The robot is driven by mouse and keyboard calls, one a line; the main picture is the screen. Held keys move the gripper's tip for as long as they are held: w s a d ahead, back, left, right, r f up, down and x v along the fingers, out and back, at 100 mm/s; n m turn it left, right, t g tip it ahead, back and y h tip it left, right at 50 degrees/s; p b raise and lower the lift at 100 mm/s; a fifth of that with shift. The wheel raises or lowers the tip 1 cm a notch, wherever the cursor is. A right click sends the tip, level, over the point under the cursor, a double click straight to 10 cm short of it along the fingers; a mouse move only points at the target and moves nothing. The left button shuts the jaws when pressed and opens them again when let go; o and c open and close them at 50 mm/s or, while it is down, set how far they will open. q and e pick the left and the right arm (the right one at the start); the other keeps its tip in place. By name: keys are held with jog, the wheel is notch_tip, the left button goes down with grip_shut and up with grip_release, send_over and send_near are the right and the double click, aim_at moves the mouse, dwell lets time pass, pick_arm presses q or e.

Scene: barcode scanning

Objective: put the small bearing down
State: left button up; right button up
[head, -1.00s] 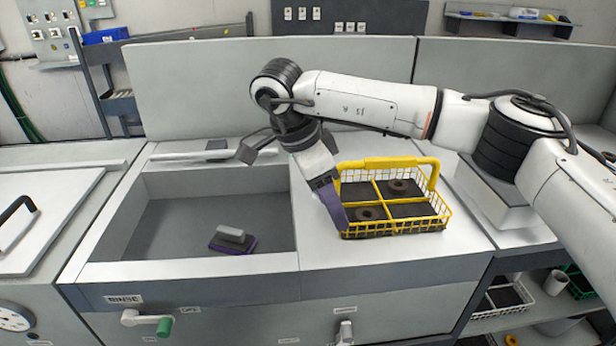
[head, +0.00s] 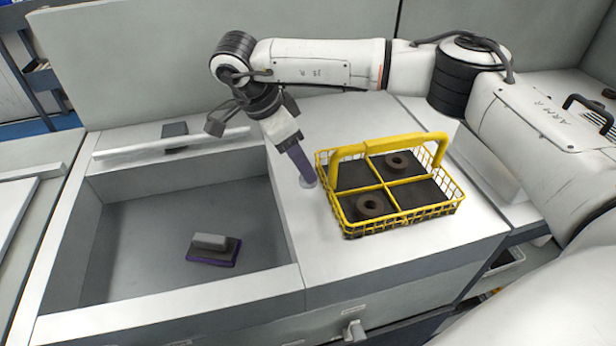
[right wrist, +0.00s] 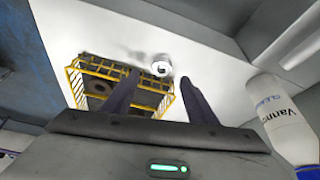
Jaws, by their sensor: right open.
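The small bearing (head: 309,183), a pale metal ring, shows at the fingertips of my right gripper (head: 305,176), left of the yellow wire basket (head: 462,203). In the right wrist view the small bearing (right wrist: 161,65) appears on the white counter beside the basket (right wrist: 84,74), beyond the gap between the fingers. My right gripper (right wrist: 160,78) is open with nothing between its fingers. In the head view its purple finger points down and partly covers the ring. My left gripper is out of view.
The basket has compartments holding two dark thick rings (head: 398,162) (head: 370,205). The counter (head: 300,240) in front of the basket is clear. A bottle (right wrist: 284,118) shows in the wrist view.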

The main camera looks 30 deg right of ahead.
aim_at(303, 180)
jog(key=x, duration=0.3)
jog(key=shift+w+f+p, duration=0.1)
jog(key=shift+f+p, duration=0.3)
jog(key=shift+f, duration=0.05)
jog(key=shift+d+f, duration=0.1)
jog(key=shift+f, duration=0.25)
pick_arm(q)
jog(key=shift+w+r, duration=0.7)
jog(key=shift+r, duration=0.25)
pick_arm(e)
jog(key=shift+c, duration=0.2)
jog(key=c, duration=1.1)
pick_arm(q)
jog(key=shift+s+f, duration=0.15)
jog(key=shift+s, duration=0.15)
pick_arm(e)
jog(key=shift+r, duration=0.1)
jog(key=shift+c, duration=0.6)
